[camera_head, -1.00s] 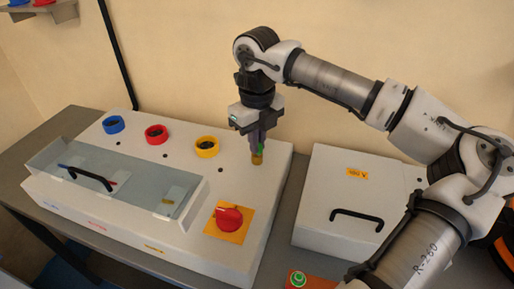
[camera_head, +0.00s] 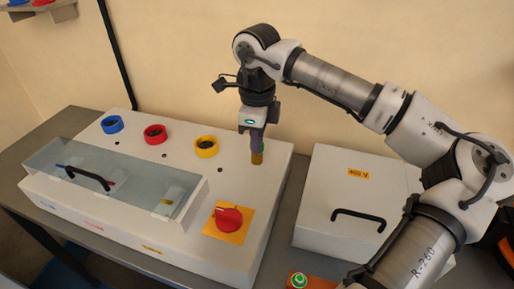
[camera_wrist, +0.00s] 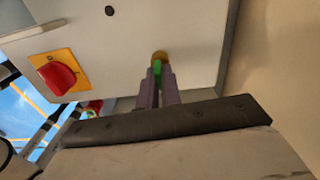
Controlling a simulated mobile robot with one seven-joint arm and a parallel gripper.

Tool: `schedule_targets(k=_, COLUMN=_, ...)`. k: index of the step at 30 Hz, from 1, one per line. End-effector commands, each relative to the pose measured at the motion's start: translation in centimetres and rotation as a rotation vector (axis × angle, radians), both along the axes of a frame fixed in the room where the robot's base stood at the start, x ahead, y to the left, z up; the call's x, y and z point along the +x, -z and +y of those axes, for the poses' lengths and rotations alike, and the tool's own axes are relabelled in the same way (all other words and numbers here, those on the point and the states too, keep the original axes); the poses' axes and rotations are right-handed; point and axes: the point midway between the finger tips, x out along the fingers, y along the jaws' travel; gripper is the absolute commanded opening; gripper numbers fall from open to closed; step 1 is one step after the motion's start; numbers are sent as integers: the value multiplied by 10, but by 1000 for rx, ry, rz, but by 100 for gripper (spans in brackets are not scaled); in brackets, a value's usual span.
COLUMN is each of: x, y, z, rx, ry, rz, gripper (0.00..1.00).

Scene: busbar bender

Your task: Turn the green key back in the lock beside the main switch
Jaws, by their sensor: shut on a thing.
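The green key (camera_wrist: 156,68) sits at the brass lock (camera_wrist: 160,55) on the white machine's top, and a sliver of it also shows in the head view. The brass lock (camera_head: 257,158) stands up from the panel right of the main switch. My gripper (camera_head: 258,145) points straight down over the lock, and its fingers are shut on the key. In the wrist view my gripper (camera_wrist: 157,80) has the green between its two purple-grey fingers. The main switch is a red knob (camera_head: 228,218) on an orange-yellow plate, nearer the front.
Blue (camera_head: 112,124), red (camera_head: 155,134) and yellow (camera_head: 206,146) rings sit along the back of the machine. A clear cover (camera_head: 118,182) with a black handle lies at left. A green button (camera_head: 298,281) is at the front.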

Motion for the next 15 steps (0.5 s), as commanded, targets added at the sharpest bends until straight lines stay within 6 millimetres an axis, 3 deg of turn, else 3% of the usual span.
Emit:
schedule_targets(k=1, x=0, y=1, z=0, rx=1, ry=-59, rz=0, gripper=0)
schedule_targets(k=3, x=0, y=0, z=0, rx=0, ry=-47, rz=0, gripper=15)
schedule_targets(k=7, x=0, y=0, z=0, rx=0, ry=-45, rz=0, gripper=31)
schedule_targets(k=15, x=0, y=0, z=0, rx=0, ry=-43, rz=0, gripper=31)
